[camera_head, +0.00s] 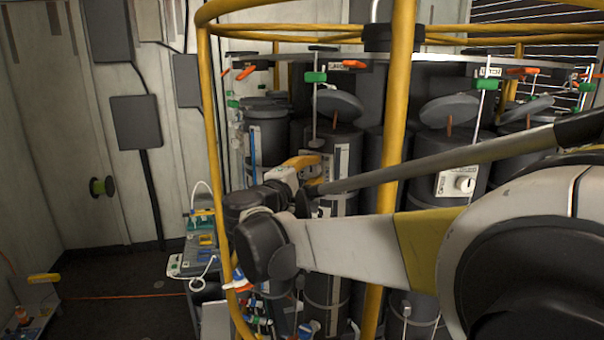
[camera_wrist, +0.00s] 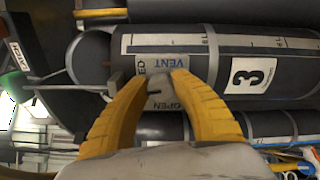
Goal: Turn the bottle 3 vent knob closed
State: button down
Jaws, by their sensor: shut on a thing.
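Bottle 3 (camera_wrist: 215,75) is a dark grey cylinder that lies sideways in the wrist view, with a white label bearing a black 3 (camera_wrist: 249,75). Its vent plate (camera_wrist: 180,67) is pale with blue VENT lettering, and OPEN and part of another word show around the knob. The vent knob (camera_wrist: 156,79) is grey and mostly hidden between my yellow fingers. My gripper (camera_wrist: 157,77) is shut on the knob. In the head view my gripper (camera_head: 312,170) reaches the front of bottle 3 (camera_head: 341,165), where the knob is hidden.
Yellow rack posts (camera_head: 397,120) stand close to my arm. Another bottle with a white knob plate (camera_head: 458,183) stands to the right. A cluttered cart (camera_head: 200,245) is at left, beside open floor.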

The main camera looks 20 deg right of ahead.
jog(key=shift+m, duration=1.1)
jog(key=c, duration=1.1)
grip_release()
jog(key=shift+o, duration=0.2)
jog(key=v, duration=1.2)
